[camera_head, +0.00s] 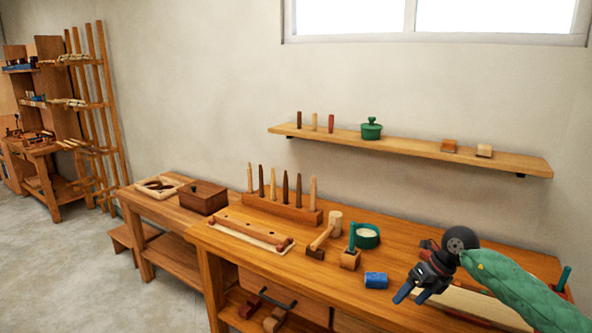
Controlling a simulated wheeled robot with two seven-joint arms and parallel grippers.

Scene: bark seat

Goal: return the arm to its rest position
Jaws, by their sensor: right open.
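My right arm comes in from the lower right in a green sleeve. My right gripper (412,295) is black with blue fingertips that point down and left. It is open, with nothing seen between the fingers. It is over the right part of the wooden workbench (225,252), right of a small blue block (376,280). The gripper and arm hide part of the bench and of a pale board (470,305). My left gripper is not in view.
A wall shelf (400,148) hangs behind. Open floor (90,270) lies left.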

